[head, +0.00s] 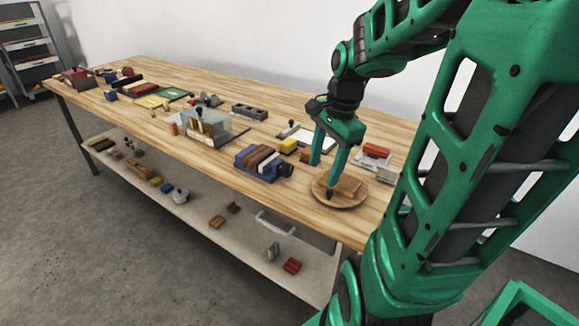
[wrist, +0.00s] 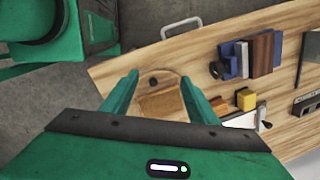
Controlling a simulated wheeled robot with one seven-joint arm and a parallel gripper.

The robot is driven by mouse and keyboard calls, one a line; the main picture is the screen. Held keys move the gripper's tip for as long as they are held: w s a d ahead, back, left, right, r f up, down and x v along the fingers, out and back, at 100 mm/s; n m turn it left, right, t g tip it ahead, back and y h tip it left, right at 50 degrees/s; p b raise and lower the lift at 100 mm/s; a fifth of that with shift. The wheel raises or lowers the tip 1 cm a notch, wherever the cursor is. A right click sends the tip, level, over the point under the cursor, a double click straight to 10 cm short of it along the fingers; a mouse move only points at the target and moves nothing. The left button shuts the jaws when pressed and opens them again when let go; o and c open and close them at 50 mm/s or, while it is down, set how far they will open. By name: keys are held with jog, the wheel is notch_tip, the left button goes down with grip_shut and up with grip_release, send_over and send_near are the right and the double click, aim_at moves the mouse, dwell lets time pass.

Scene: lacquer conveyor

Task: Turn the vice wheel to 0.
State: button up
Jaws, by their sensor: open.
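In the wrist view the blue body (wrist: 227,50) and the dark part (wrist: 215,70) show right of my fingers. My gripper (head: 324,175) is open and empty, pointing down over a round wooden tray (head: 354,203), right of the blue block. It also shows in the wrist view (wrist: 159,79).
A brown block (head: 347,186) lies on the round tray beneath my fingers. A yellow block (head: 288,146) stands behind the blue block. A clear box (head: 207,130) stands left of it. A lower shelf (head: 240,235) holds small items.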

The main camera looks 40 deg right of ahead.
aim_at(291, 166)
jog(key=w+d+m+t+y, duration=0.2)
jog(key=w+d+m, duration=0.2)
jog(key=w+m, duration=0.85)
jog(key=shift+m, duration=0.35)
jog(key=x, duration=1)
jog(key=shift+s+a+f, duration=0.1)
jog(key=shift+s+a, duration=0.15)
jog(key=shift+a, duration=0.1)
jog(key=c, duration=1)
jog(key=shift+d, duration=0.25)
jog(key=shift+c, duration=0.2)
jog(key=shift+a, duration=0.2)
